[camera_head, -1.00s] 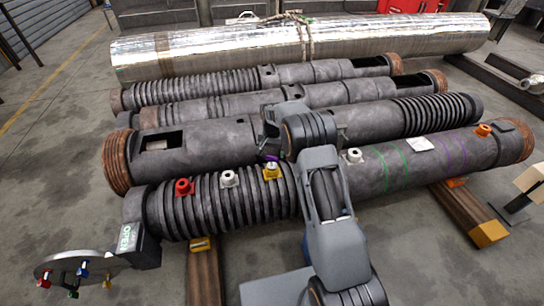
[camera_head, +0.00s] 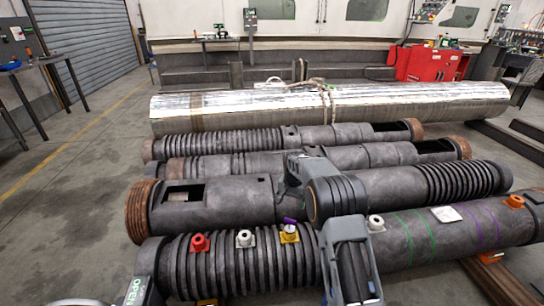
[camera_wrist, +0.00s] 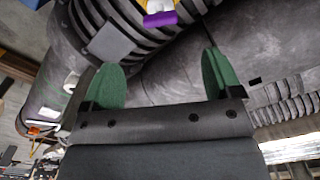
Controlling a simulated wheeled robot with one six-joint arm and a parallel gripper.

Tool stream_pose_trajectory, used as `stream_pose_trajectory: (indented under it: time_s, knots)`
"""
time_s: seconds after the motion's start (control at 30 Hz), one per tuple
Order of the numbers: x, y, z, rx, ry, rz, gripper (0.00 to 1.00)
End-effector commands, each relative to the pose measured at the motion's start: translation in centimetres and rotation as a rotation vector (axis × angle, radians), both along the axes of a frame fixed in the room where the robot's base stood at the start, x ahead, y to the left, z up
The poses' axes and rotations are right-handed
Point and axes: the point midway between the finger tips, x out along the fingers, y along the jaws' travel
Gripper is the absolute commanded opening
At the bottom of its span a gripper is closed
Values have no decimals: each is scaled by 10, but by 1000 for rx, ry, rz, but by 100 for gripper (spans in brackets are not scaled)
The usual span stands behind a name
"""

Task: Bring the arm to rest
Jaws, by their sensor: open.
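My arm (camera_head: 335,196) is bent over the dark barrels in the head view, its upper links rising in front of the nearest barrel (camera_head: 410,240). The arm's own links hide my gripper in that view. In the wrist view my gripper (camera_wrist: 160,57) shows two green fingers spread wide, with nothing between them. A purple piece (camera_wrist: 160,19) on a yellow fitting lies beyond the fingers near the top edge. The same purple piece (camera_head: 289,220) sits on the yellow fitting (camera_head: 289,234) on the ribbed barrel in the head view.
A red fitting (camera_head: 199,243) and white fittings (camera_head: 245,238) stand up from the near barrel. More dark barrels and a large shiny cylinder (camera_head: 260,110) lie behind. A red cabinet (camera_head: 430,63) stands at the back right. Open floor (camera_head: 75,210) lies at left.

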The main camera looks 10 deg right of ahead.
Motion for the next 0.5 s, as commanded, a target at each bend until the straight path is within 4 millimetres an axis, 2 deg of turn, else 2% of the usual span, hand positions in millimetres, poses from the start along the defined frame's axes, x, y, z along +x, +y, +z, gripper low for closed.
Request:
stream_pose_trajectory:
  time_s: [0.07, 0.17, 0.27, 0.33, 0.4, 0.5]
  knots:
    - [0, 0, 0, 0, 0, 0, 85]
    - [-8, 0, 35, 0, -16, 19, 85]
    - [-25, 1, 89, 0, -43, 58, 85]
    - [-44, 1, 134, -2, -66, 96, 85]
    - [-68, 1, 180, -5, -90, 140, 85]
    - [-105, 2, 237, -10, -125, 202, 85]
